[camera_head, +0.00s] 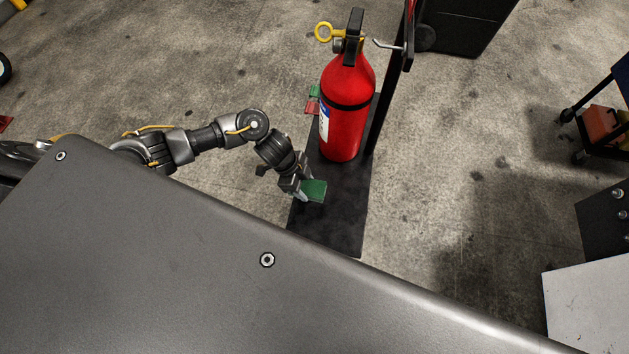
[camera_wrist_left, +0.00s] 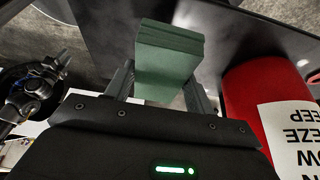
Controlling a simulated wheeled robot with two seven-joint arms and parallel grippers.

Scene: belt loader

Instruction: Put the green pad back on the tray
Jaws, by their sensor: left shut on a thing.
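The green pad (camera_head: 316,191) is a small flat-sided block in my left gripper (camera_head: 302,188). In the left wrist view the pad (camera_wrist_left: 168,62) sits between the two fingers (camera_wrist_left: 163,92), which are shut on it. The pad is over the front part of a dark flat tray (camera_head: 338,226), in front of a red fire extinguisher (camera_head: 345,125). I cannot tell whether the pad touches the tray.
The red extinguisher stands upright on the tray, close behind the pad; it also shows in the left wrist view (camera_wrist_left: 243,92). A small green thing (camera_head: 314,91) and a red one (camera_head: 312,107) are left of it. A dark post (camera_head: 386,105) rises at right.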

